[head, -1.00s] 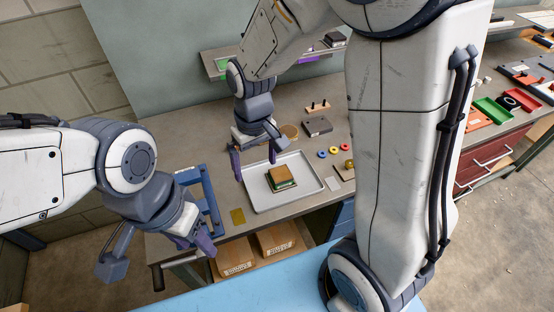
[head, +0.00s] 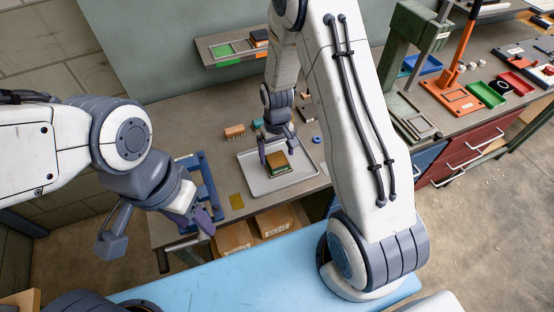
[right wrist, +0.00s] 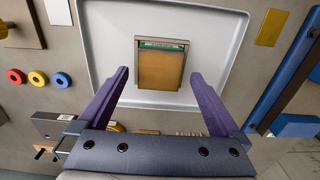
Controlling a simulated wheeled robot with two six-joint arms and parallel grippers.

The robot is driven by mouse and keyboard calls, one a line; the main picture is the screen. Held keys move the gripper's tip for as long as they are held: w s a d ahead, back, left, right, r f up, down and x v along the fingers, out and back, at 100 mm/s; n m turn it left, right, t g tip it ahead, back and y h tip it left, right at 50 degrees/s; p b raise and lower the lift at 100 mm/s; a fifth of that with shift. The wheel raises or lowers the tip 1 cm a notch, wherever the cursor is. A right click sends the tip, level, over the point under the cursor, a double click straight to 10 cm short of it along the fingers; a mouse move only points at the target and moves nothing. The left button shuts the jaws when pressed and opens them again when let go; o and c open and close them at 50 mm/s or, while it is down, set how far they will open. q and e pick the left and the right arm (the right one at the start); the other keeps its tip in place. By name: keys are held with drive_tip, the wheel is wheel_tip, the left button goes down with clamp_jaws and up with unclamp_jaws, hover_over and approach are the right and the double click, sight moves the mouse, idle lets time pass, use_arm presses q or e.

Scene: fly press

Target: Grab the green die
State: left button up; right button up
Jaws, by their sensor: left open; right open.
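A small square stack (head: 276,163) with a tan top and a green layer showing at its edge sits on a grey tray (head: 248,177). In the right wrist view the stack's tan face (right wrist: 161,72) has a thin green strip (right wrist: 162,43) along its far edge. I cannot tell whether this green layer is the green die. My right gripper (head: 276,149) is open above the tray. In the right wrist view its purple fingers (right wrist: 160,74) stand apart either side of the stack, not touching it. My left gripper (head: 196,221) is open near a blue frame, empty.
A wall shelf (head: 233,61) at the back holds green, orange and dark pieces. A green press (head: 405,45) stands at the right. Red and blue rings (right wrist: 38,78) lie beside the tray.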

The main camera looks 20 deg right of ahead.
sight(277, 161)
drive_tip(key=shift+f, duration=1.35)
drive_tip(key=shift+c, duration=0.3)
drive_tip(key=c, duration=1.5)
clamp_jaws()
drive_tip(key=shift+w+r, duration=0.1)
drive_tip(key=shift+r, duration=0.05)
